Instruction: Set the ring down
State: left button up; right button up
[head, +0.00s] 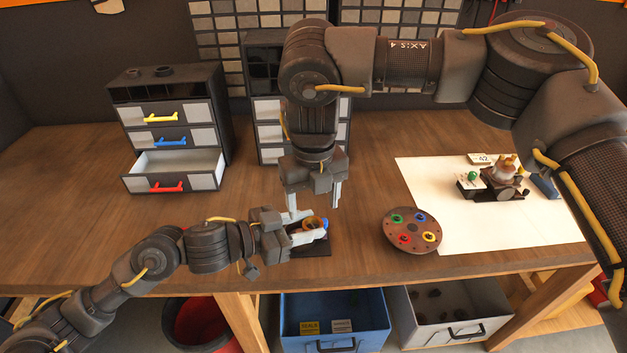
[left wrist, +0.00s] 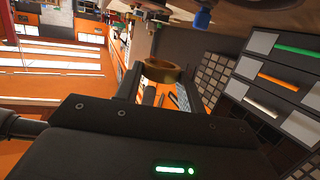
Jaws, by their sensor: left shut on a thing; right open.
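A brass-coloured ring (head: 313,222) is between the fingers of my left gripper (head: 306,227), which is shut on it. The ring also shows in the left wrist view (left wrist: 162,66), at the fingertips. In the head view it appears over or close to a dark mat (head: 313,249) near the table's front edge; I cannot tell whether it touches anything below. My right gripper (head: 314,203) points down, open, just above and behind the ring. Both grippers partly hide the mat and a small blue thing (head: 325,222) beside the ring.
A drawer unit (head: 119,115) at the back left has its lowest drawer (head: 176,165) open. To the right are a round palette (head: 397,219) with coloured rings and a white sheet (head: 480,229) bearing a small mechanism (head: 504,180). Bins (head: 365,312) stand below the front edge. The table's left is clear.

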aim_at(311, 219)
jog(key=shift+f, duration=2.45)
jog(key=c, duration=1.1)
pick_arm(q)
jog(key=o, duration=1.1)
